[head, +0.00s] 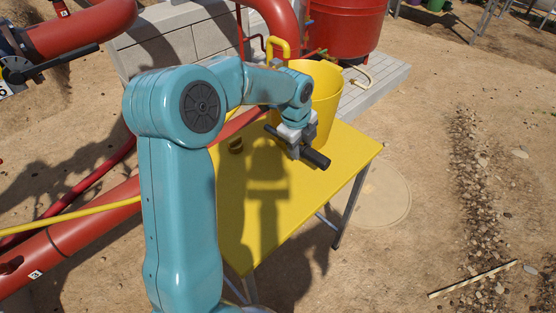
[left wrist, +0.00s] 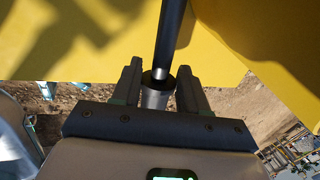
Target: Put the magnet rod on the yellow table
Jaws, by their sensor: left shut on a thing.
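The magnet rod (head: 316,158) is a dark rod with a thicker end. My left gripper (head: 296,142) is shut on it and holds it over the yellow table (head: 240,220). A shadow falls on the tabletop, apart from the gripper. In the left wrist view the rod (left wrist: 169,35) runs up from between the two fingers of my left gripper (left wrist: 159,85), with yellow surfaces behind it. The part between the fingers is partly hidden. My right gripper is in neither view.
A yellow bucket (head: 326,95) stands at the table's far end, close behind the gripper. The front of the tabletop is clear. Red pipes (head: 80,232) run along the left.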

